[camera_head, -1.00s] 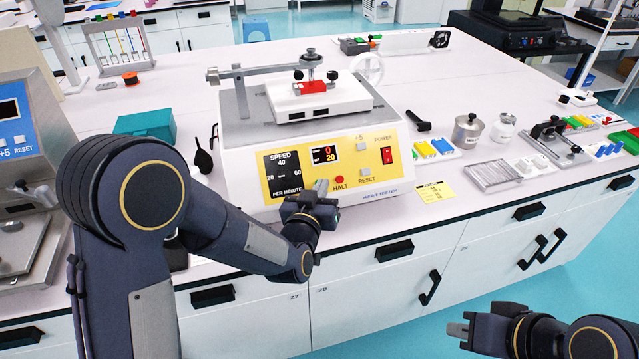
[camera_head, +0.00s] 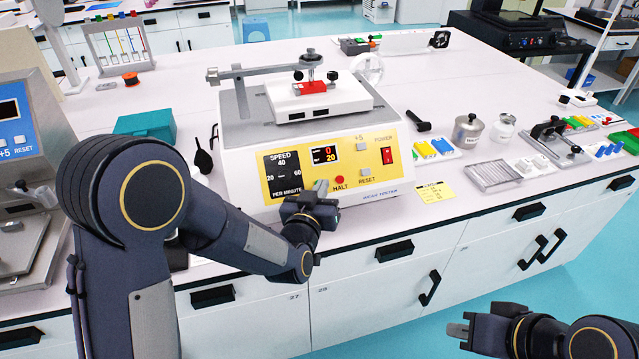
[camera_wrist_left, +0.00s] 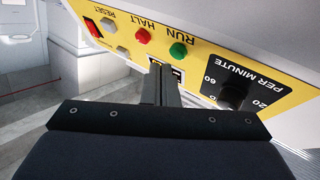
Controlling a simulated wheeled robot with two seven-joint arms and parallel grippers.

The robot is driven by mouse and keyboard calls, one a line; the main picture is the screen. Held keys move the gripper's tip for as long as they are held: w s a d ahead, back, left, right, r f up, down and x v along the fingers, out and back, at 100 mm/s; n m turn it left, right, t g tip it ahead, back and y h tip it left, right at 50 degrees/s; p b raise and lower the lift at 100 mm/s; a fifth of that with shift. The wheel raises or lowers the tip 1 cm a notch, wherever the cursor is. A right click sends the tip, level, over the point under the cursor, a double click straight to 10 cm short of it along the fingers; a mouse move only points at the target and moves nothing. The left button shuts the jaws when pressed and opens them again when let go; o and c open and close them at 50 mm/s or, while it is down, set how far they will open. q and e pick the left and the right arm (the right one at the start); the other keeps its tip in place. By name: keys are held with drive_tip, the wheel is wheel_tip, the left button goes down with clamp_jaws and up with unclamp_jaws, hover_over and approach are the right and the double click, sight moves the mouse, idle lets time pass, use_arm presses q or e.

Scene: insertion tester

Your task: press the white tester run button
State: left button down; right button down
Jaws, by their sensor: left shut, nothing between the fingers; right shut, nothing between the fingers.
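The white tester (camera_head: 235,178) stands on the bench with a yellow front panel. Its green run button (camera_wrist_left: 178,50), labelled RUN, shows in the left wrist view beside the red halt button (camera_wrist_left: 143,36). In the head view my left gripper (camera_head: 321,186) is in front of the lower panel, and the run button cannot be seen there. In the left wrist view its shut fingers (camera_wrist_left: 161,68) point at the panel, just beside the run button. I cannot tell whether they touch the panel. My right gripper (camera_head: 458,330) is shut and empty, low in front of the cabinets.
The panel also carries a grey reset button (camera_head: 366,172), a red power switch (camera_head: 387,156) and a black speed knob (camera_wrist_left: 233,95). A teal box (camera_head: 146,125) is behind my left arm. A yellow note (camera_head: 435,192) lies to the tester's right, near the bench edge.

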idle(0.5)
use_arm(q)
drive_tip(key=shift+w+a+f+b, duration=0.1)
drive_tip(key=shift+w+f+b, duration=0.2)
drive_tip(key=shift+b, duration=0.35)
drive_tip(key=shift+w+a+f+b, duration=0.15)
drive_tip(key=shift+w+f+b, duration=0.2)
drive_tip(key=shift+b, duration=0.15)
idle(0.4)
drive_tip(key=shift+r, duration=0.1)
drive_tip(key=shift+s+d+r, duration=0.25)
drive_tip(key=shift+s+r, duration=0.3)
drive_tip(key=shift+s, duration=0.15)
